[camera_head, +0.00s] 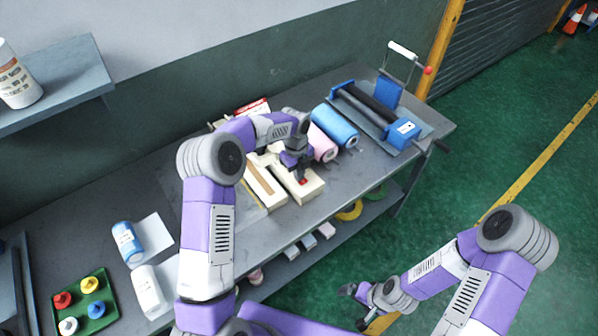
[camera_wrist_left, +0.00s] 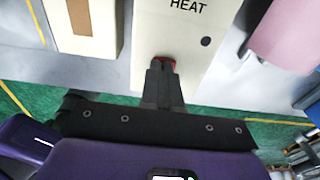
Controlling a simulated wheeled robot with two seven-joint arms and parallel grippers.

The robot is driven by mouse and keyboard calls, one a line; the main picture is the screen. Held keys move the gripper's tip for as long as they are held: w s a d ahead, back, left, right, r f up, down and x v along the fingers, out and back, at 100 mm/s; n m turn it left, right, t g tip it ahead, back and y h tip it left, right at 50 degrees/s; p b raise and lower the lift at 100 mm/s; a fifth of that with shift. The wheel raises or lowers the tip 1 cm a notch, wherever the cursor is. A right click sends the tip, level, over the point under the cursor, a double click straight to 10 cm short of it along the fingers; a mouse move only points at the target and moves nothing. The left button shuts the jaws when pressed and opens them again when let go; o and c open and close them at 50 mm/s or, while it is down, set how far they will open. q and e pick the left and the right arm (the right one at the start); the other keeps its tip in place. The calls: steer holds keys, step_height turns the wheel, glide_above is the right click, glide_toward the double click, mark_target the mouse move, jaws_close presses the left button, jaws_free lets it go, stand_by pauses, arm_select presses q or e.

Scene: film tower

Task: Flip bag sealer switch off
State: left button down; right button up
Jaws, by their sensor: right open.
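The bag sealer is a cream body (camera_head: 312,190) on the grey bench, with a brown-strip part (camera_head: 262,180) beside it. In the left wrist view its top (camera_wrist_left: 200,45) carries the word HEAT and a dark round spot. The red switch (camera_wrist_left: 164,58) sits near its front end, partly hidden by my fingertips; red also shows in the head view (camera_head: 303,182). My left gripper (camera_wrist_left: 164,66) is shut, fingers together, with its tips at the switch; contact cannot be told for certain. My right gripper (camera_head: 352,307) is open and empty, over the floor in front of the bench.
A pink roll (camera_head: 322,145) and a blue roll (camera_head: 336,126) lie right of the sealer. A blue roller machine (camera_head: 402,132) stands at the bench's right end. Bottles (camera_head: 127,242) and a green tray (camera_head: 98,318) are on the left. A lower shelf holds tape rolls (camera_head: 349,211).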

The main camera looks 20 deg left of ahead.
arm_select(q)
steer(key=shift+s+a+f, duration=0.25)
steer(key=shift+a+f, duration=0.05)
steer(key=shift+f, duration=0.4)
steer(key=shift+s+d, duration=0.15)
steer(key=shift+d, duration=0.05)
steer(key=shift+s+d, duration=0.25)
steer(key=shift+d, duration=0.25)
steer(key=r+p, duration=0.2)
steer(key=r, duration=0.1)
steer(key=w+r+p, duration=0.1)
steer(key=r, duration=0.1)
steer(key=shift+a+r, duration=0.2)
steer(key=shift+a, duration=0.1)
step_height(320, 180, up, 10)
steer(key=shift+w+a, duration=0.35)
steer(key=shift+a, duration=0.1)
